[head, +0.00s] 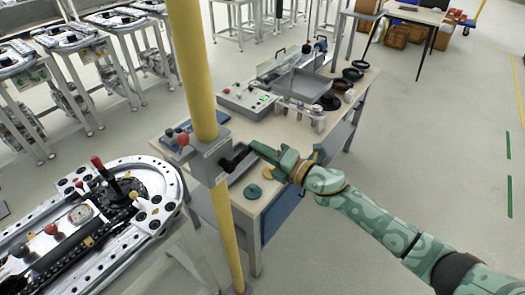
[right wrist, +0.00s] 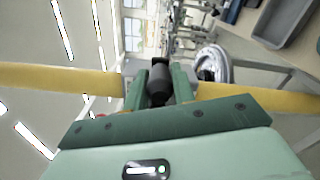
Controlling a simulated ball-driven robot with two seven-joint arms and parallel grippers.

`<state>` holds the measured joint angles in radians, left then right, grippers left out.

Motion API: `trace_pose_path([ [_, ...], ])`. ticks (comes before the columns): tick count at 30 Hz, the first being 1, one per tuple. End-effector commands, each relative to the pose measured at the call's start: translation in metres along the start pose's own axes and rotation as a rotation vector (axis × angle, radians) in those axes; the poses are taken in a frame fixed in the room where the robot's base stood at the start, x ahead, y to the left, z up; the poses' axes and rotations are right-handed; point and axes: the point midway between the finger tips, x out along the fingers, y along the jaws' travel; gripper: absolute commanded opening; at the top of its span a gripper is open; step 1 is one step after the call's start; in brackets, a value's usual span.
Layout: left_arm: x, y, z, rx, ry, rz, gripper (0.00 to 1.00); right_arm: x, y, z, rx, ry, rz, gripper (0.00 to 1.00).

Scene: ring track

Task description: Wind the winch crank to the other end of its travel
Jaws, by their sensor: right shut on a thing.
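The grey winch box (head: 207,162) is mounted on a yellow post (head: 196,70), and a red knob (head: 183,140) sticks out on its left. The dark crank (head: 233,160) shows on the right side of the box. My right gripper (head: 254,152) reaches in from the right and is shut on the crank's black grip. In the right wrist view the black grip (right wrist: 158,84) sits between the two green fingers, with the yellow post (right wrist: 60,80) passing behind. Part of the crank arm is hidden by the gripper. My left gripper is not in view.
A workbench (head: 335,110) behind the post carries a control box (head: 246,101), a grey tray (head: 302,82) and several black rings. A ring-track table (head: 120,225) stands at the lower left. The floor (head: 450,130) on the right is clear.

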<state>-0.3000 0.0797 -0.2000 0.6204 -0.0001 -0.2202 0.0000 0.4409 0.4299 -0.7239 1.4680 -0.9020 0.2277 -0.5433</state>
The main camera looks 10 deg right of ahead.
Motion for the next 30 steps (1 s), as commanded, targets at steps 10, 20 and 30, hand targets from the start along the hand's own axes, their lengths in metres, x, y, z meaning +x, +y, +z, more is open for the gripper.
trace_pose_path([
  [10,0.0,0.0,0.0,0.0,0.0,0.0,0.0,0.0,-0.002,-0.001,0.0,0.001,-0.003,0.45],
  [20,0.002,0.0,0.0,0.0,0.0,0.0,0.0,-0.04,-0.004,-0.001,0.001,0.001,-0.006,0.45],
  [30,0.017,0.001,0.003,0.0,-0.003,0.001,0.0,-0.129,-0.005,-0.003,0.002,0.003,-0.007,0.45],
])
